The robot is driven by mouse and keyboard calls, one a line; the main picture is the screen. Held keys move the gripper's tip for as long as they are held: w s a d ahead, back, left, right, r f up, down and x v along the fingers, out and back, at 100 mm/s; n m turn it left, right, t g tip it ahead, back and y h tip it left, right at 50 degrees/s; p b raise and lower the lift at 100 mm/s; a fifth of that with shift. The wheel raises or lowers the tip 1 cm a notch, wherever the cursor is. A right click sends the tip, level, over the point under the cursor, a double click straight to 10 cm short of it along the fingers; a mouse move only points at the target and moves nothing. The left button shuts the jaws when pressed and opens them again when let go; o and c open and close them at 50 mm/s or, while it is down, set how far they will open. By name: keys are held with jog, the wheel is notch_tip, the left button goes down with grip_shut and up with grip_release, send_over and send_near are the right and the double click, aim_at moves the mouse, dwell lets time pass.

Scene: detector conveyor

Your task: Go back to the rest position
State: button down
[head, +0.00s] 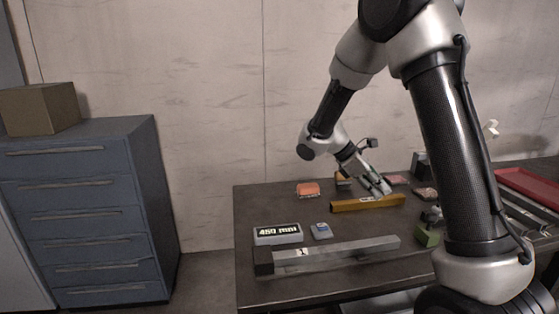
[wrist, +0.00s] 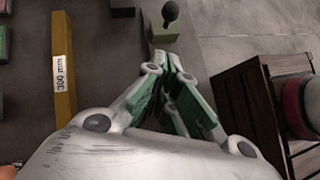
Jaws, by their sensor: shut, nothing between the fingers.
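My gripper (head: 384,189) is shut and empty. In the head view it hangs over the work table (head: 245,210), in line with an ochre-yellow bar (head: 345,206). In the wrist view my fingers (wrist: 172,62) come together at the tips, and the bar, labelled "300 mm" (wrist: 62,95), lies apart from them to the left. The fingers hide part of the bar in the head view.
A green block (head: 428,236) and a red tray (head: 530,188) are right. A blue cabinet (head: 85,210) stands left.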

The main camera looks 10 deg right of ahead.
jog(key=s+a+r+m+t+y, duration=0.1)
jog(key=s+r+m+t+y, duration=0.2)
jog(key=s, duration=0.9)
jog(key=s+a+r+m+t+y, duration=0.1)
jog(key=s+r+m+t+y, duration=0.3)
jog(key=s+r+m, duration=0.5)
jog(key=s+m+y, duration=0.1)
jog(key=s, duration=0.1)
jog(key=shift+s+a+r+m+t, duration=0.3)
jog(key=shift+s+r, duration=0.05)
jog(key=shift+r, duration=0.05)
